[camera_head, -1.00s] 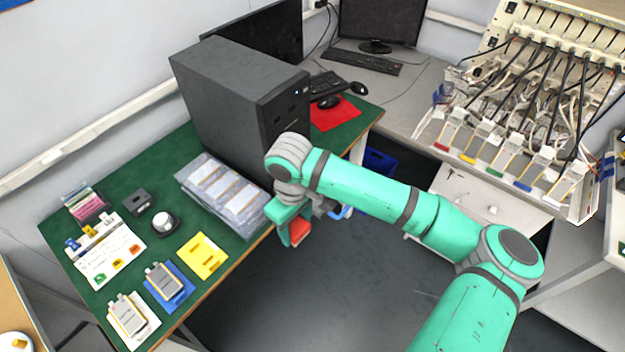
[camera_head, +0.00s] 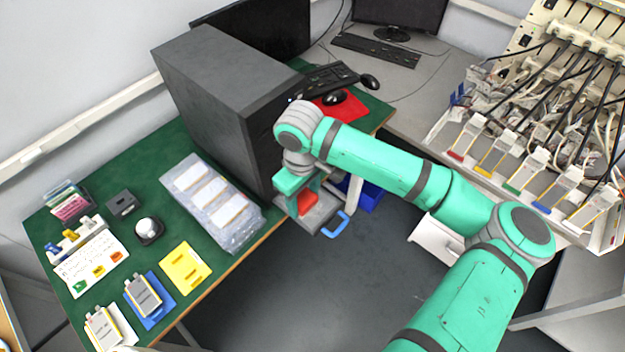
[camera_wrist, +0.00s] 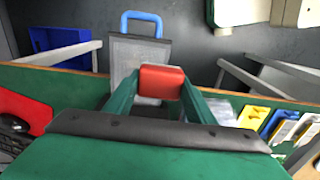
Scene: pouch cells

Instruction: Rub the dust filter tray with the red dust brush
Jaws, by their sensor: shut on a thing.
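My gripper (camera_head: 299,194) is shut on the red dust brush (camera_head: 307,204), beside the computer tower's lower front. In the wrist view the red brush (camera_wrist: 162,82) sits between the green fingertips of my gripper (camera_wrist: 160,88). The dust filter tray (camera_head: 323,212) is a flat grey panel with a blue loop handle (camera_head: 336,225), sticking out past the table edge. In the wrist view the tray (camera_wrist: 139,52) lies behind the brush, handle pointing away. The brush overlaps the tray in both views. I cannot tell if its underside touches. My gripper and the brush hide part of the tray.
The dark computer tower (camera_head: 215,110) stands on the green table (camera_head: 145,195). A bagged pack (camera_head: 212,203), a yellow plate (camera_head: 185,267) and pouch cells lie to the left. A blue bin (camera_head: 364,196) stands on the floor beyond the tray. Floor in front is clear.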

